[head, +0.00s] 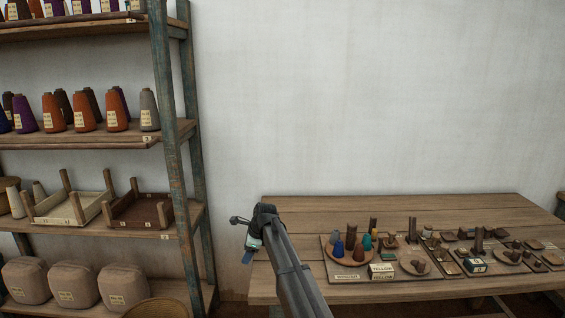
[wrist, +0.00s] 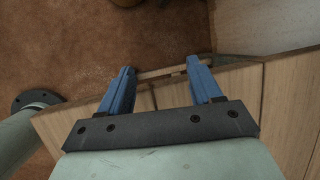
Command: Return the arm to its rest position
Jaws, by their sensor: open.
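My gripper (wrist: 162,72) shows in the wrist view with two blue fingers spread apart and nothing between them. Below and beyond the fingers are the wooden table's edge and the brown floor. In the head view my arm reaches up from the bottom middle, and my gripper (head: 247,252) is by the left end of the wooden table (head: 480,208), mostly hidden behind the arm's end. Its fingers are too small there to make out well.
A shelf rack (head: 168,120) with cones of yarn, trays and sacks stands on the left. The table bears a board (head: 345,277) with small cones and labels, and several small wooden pieces at the right. The table's back left is clear. A white wall is behind.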

